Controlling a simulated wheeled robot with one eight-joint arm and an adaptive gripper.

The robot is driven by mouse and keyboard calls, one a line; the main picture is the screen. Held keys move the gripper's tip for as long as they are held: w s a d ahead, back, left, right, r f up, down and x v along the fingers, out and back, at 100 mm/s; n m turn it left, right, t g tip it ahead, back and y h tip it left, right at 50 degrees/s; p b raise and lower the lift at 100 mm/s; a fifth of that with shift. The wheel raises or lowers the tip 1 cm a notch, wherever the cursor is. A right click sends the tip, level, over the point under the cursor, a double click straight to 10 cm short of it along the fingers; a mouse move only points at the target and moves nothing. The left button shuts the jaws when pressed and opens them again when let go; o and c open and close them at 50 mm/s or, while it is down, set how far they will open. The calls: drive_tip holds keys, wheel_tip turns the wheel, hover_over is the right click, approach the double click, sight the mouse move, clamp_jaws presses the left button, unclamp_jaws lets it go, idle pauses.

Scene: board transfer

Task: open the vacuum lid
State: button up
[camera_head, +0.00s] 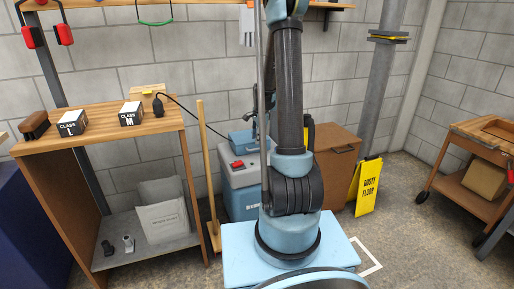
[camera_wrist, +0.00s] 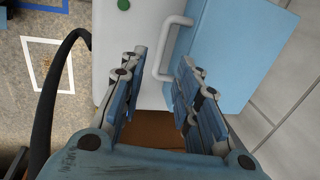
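The vacuum (camera_head: 238,197) is a grey box with a blue lower part and a red switch on its front, standing on the floor behind my arm. Its blue lid (camera_head: 240,138) lies on top, partly hidden by my arm. In the wrist view the grey body (camera_wrist: 128,40) shows a green button, and the blue lid (camera_wrist: 235,50) lies to the right. A pale bar handle (camera_wrist: 163,52) is fixed at the lid's edge. My gripper (camera_wrist: 160,72) is open, its fingers apart on either side of the handle's near end. I see no contact with it.
A wooden bench (camera_head: 95,118) with class L and class M boxes stands left. A broom (camera_head: 206,170) leans between bench and vacuum. A brown cabinet (camera_head: 337,150) and a yellow floor sign (camera_head: 366,187) stand right. A dark hose (camera_wrist: 55,80) curves at left in the wrist view.

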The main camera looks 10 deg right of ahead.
sight(257, 149)
drive_tip(key=shift+w+a+f, duration=0.1)
drive_tip(key=shift+w+f, duration=0.1)
drive_tip(key=shift+f, duration=0.8)
drive_tip(key=shift+w+d+f, duration=0.1)
drive_tip(key=shift+w+f, duration=0.05)
drive_tip(key=shift+f, duration=0.8)
drive_tip(key=shift+w+a+f, duration=0.1)
drive_tip(key=shift+w+f, duration=0.1)
drive_tip(key=shift+f, duration=0.8)
clamp_jaws()
